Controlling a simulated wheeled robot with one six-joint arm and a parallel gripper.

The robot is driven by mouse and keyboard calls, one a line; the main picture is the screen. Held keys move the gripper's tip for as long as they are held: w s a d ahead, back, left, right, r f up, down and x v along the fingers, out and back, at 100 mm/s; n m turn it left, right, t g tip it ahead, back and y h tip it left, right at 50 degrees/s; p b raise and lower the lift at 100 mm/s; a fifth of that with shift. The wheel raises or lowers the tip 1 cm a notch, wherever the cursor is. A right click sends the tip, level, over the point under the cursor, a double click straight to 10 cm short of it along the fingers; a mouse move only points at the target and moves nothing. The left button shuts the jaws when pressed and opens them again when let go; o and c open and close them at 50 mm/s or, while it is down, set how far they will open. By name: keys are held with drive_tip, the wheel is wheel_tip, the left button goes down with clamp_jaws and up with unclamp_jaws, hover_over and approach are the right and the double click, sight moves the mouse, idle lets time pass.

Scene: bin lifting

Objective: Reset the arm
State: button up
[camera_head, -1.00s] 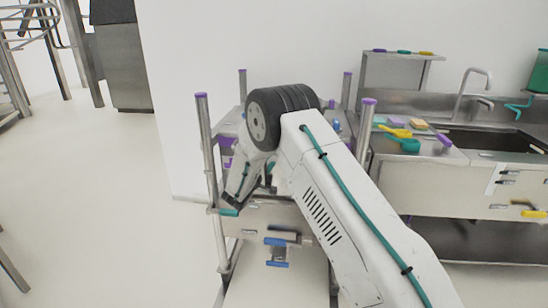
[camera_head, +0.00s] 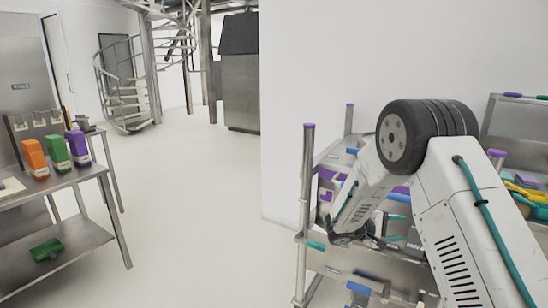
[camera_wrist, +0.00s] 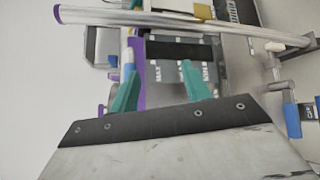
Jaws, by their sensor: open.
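My arm (camera_head: 465,220) rises from the lower right of the head view and bends down over a metal cart (camera_head: 306,190) with purple-capped posts. My gripper (camera_wrist: 158,68) shows two teal fingers standing apart in the wrist view, with nothing held between them. A dark bar and a grey surface with MAX lettering (camera_wrist: 165,72) lie beyond the fingers. A metal post with a purple end (camera_wrist: 180,25) crosses the top of the wrist view. In the head view my gripper is low beside the cart's left side, partly hidden by the arm.
A metal table (camera_head: 75,180) at the left holds orange, green and purple bottles (camera_head: 57,152). A green item (camera_head: 46,249) lies on its lower shelf. A spiral staircase (camera_head: 125,85) stands behind. A white wall (camera_head: 370,60) is behind the cart. Open floor (camera_head: 200,210) lies between table and cart.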

drive_tip(key=s+a+r+m+y, duration=0.2)
drive_tip(key=s+a+r+y, duration=0.2)
drive_tip(key=s, duration=1)
drive_tip(key=s+a+r+m+g+y, duration=0.1)
drive_tip(key=s+a+r+y, duration=0.3)
drive_tip(key=s, duration=1.1)
drive_tip(key=s+a+r+m+y, duration=0.3)
drive_tip(key=s+r+y, duration=0.4)
drive_tip(key=s+r, duration=0.4)
drive_tip(key=s+a, duration=0.1)
drive_tip(key=s, duration=0.3)
drive_tip(key=shift+a+g+y, duration=0.25)
drive_tip(key=shift+g+y, duration=0.05)
drive_tip(key=shift+y, duration=0.1)
drive_tip(key=shift+w+a, duration=0.1)
drive_tip(key=shift+c, duration=0.3)
